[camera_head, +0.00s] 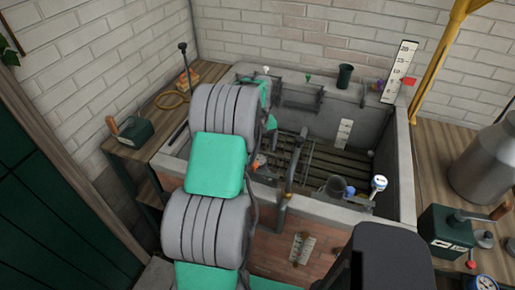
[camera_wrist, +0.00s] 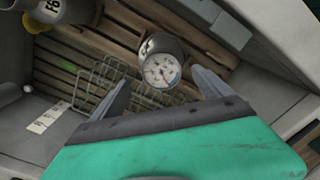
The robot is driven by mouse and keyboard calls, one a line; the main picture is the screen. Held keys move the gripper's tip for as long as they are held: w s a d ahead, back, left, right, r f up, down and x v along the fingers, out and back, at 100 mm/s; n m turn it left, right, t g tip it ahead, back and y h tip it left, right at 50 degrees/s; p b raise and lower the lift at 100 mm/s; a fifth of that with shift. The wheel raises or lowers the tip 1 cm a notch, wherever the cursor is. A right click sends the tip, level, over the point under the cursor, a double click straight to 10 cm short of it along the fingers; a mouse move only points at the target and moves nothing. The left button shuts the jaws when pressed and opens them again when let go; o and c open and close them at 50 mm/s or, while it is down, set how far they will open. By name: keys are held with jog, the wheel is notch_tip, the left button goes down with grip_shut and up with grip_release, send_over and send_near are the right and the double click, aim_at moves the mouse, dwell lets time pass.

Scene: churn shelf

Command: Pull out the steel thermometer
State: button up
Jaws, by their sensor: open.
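In the wrist view a round white dial (camera_wrist: 161,70) with a metal rim, taken as the thermometer's head, faces the camera. It lies against a grey pot (camera_wrist: 168,45); its stem is hidden. My gripper (camera_wrist: 160,92) is open and empty, with one finger on each side of the dial in the picture; I see no contact. In the head view a dial with a white face and blue edge (camera_head: 380,182) stands at the trough's front right, by a dark pot (camera_head: 335,187). I cannot tell for sure that both dials are the same. My gripper's fingers are hidden there.
The stone trough (camera_head: 407,165) has a slatted wooden floor and a wire rack (camera_wrist: 95,90). A scale board (camera_head: 401,70) rises at its back right corner. A metal can (camera_head: 485,165) and green box (camera_head: 447,232) stand on the right bench. Trough walls bound the space.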

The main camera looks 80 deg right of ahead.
aim_at(258, 159)
notch_tip(258, 159, down, 7)
jog(key=shift+w+f+p, duration=0.1)
jog(key=shift+f+p, duration=0.05)
jog(key=shift+p, duration=0.65)
jog(key=shift+c, duration=0.3)
jog(key=c, duration=1.3)
jog(key=o, duration=1.4)
jog(key=shift+c, duration=0.2)
